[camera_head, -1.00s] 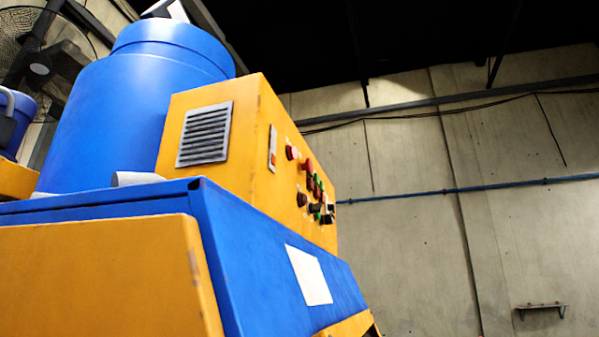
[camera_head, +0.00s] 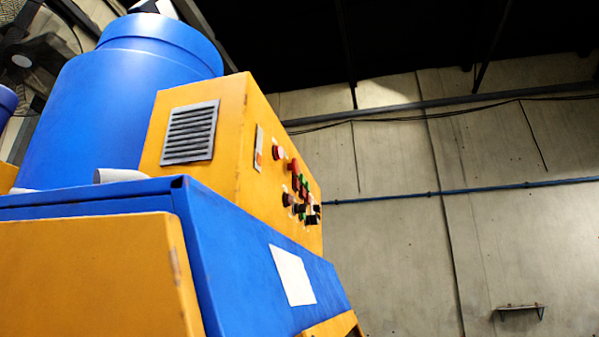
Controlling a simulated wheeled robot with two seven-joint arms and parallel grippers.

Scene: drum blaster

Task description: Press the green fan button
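A yellow control box (camera_head: 230,140) sits on the blue machine body, left of the middle of the head view. Its right-hand face, seen at a steep angle, carries a cluster of red, black and green buttons and knobs. Small green buttons (camera_head: 303,179) show among the red and black ones. I cannot tell which green one is the fan button, and no labels can be read. Neither of my grippers is in view.
A large blue drum (camera_head: 130,100) stands behind the box. The blue body (camera_head: 235,260) and a yellow panel (camera_head: 90,280) fill the lower left. A white sheet (camera_head: 292,275) is on the body's side. A small shelf (camera_head: 521,308) is on the concrete wall (camera_head: 400,240). The right side looks open.

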